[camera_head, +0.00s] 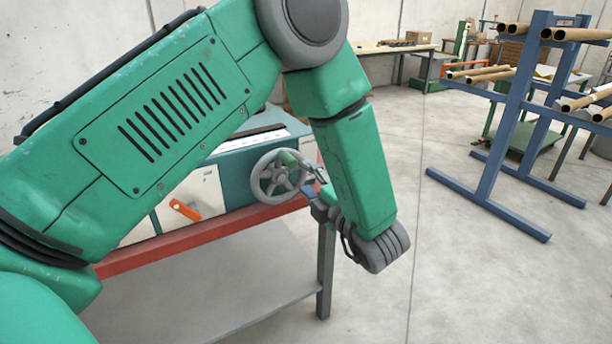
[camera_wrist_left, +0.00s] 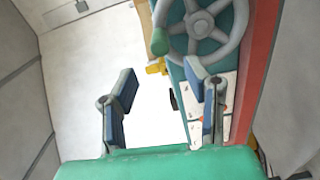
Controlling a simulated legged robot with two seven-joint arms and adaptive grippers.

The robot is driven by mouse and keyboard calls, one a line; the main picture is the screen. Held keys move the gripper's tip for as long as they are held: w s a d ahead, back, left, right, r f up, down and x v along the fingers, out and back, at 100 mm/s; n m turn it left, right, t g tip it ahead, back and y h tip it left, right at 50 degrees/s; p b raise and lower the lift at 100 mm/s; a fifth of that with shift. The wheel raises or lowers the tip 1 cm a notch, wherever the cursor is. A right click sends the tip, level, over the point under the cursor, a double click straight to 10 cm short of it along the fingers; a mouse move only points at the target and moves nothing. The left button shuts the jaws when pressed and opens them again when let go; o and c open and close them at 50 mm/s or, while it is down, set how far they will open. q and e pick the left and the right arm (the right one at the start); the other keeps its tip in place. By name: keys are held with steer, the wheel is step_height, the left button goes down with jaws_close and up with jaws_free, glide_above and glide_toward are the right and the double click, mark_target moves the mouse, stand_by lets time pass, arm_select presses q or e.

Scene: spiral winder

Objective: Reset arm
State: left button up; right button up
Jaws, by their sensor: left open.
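A grey spoked handwheel (camera_head: 280,178) is on the end of the teal winder machine (camera_head: 232,176). The wheel also shows at the top of the left wrist view (camera_wrist_left: 201,22), with a green knob (camera_wrist_left: 159,42) on its rim. My left gripper (camera_head: 317,188) is beside the wheel, partly hidden by my green forearm. In the left wrist view its two blue-padded fingers (camera_wrist_left: 160,85) are spread apart with nothing between them. The knob lies beyond the fingertips, apart from them. My right gripper is in neither view.
The machine stands on a table with a red edge (camera_head: 205,233) and grey legs. An orange lever (camera_head: 185,210) is on the machine's front. A blue rack (camera_head: 510,110) with cardboard tubes stands at right. A workbench (camera_head: 395,47) is at the back wall. The floor between is clear.

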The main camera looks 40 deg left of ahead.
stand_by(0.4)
arm_select(q)
steer(key=s+d+f+m+t+h, duration=0.1)
steer(key=s+d+f+m+h, duration=0.1)
steer(key=f+m+h, duration=0.5)
steer(key=s+d+f+m+t+h, duration=0.1)
steer(key=s+f+m+t+h, duration=0.15)
steer(key=f+m, duration=0.85)
steer(key=s+d+f+m+g+h, duration=0.2)
steer(key=s+f+m+g, duration=0.3)
steer(key=s, duration=0.8)
steer(key=s+d+f+m+g+h, duration=0.2)
steer(key=s+f+m+g+h, duration=0.2)
steer(key=s+m, duration=0.4)
steer(key=s+f+h, duration=0.1)
steer(key=s+f, duration=0.1)
steer(key=s, duration=0.3)
steer(key=shift+f+m+g, duration=0.3)
steer(key=shift+f+g, duration=0.05)
steer(key=shift+w, duration=0.2)
